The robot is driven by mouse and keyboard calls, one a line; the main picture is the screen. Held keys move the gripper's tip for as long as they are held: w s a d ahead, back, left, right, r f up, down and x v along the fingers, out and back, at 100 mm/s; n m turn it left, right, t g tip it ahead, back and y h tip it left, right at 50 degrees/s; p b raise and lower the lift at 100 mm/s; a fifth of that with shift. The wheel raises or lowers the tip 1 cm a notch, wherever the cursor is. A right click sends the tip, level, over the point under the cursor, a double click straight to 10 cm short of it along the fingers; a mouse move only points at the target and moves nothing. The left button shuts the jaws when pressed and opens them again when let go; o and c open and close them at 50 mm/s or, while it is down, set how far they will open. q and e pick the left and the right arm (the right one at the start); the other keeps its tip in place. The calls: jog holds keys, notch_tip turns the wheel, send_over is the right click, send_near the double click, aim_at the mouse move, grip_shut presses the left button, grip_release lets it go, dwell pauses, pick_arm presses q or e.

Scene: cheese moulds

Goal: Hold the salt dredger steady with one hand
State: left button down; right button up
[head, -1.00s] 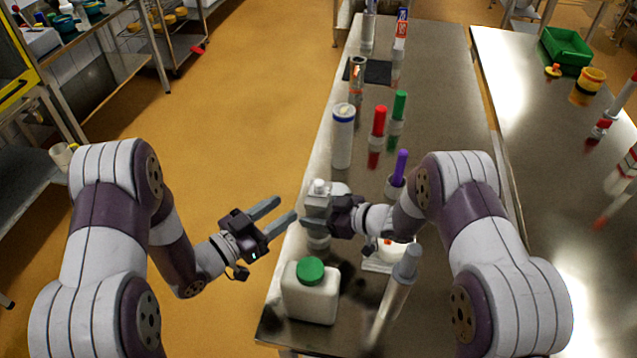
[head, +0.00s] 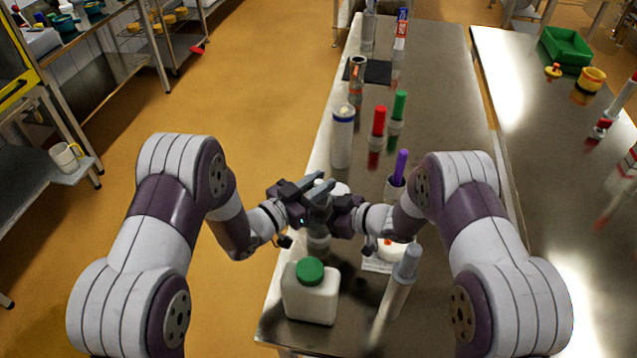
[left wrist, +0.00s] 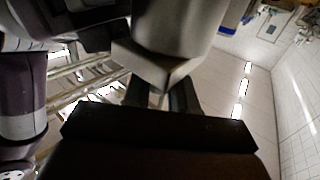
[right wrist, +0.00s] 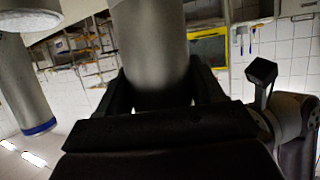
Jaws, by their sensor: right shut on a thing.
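The salt dredger appears to be the grey cylinder (head: 318,241) near the table's left edge, upright, mostly hidden by my grippers in the head view. My right gripper (head: 325,210) is shut on it from the right; the right wrist view shows the smooth grey body (right wrist: 152,45) between its fingers. My left gripper (head: 322,187) is at the dredger from the left, its fingers apart. In the left wrist view a large grey cylinder (left wrist: 178,22) is just beyond these fingers. I cannot tell whether they touch it, or whether the dredger rests on the table.
A white jar with a green lid (head: 310,292) and a grey-topped tube (head: 398,285) stand in front. A white tray (head: 378,266) lies close to the right. A blue-rimmed white cylinder (head: 342,140) and red, green and purple-topped items stand behind.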

pick_arm(q)
jog(key=shift+s+a, duration=0.15)
jog(key=shift+s, duration=0.55)
jog(key=shift+s+a, duration=0.15)
jog(key=shift+s, duration=0.55)
jog(key=c, duration=1)
grip_release()
jog(key=shift+c, duration=0.2)
jog(key=v, duration=1.2)
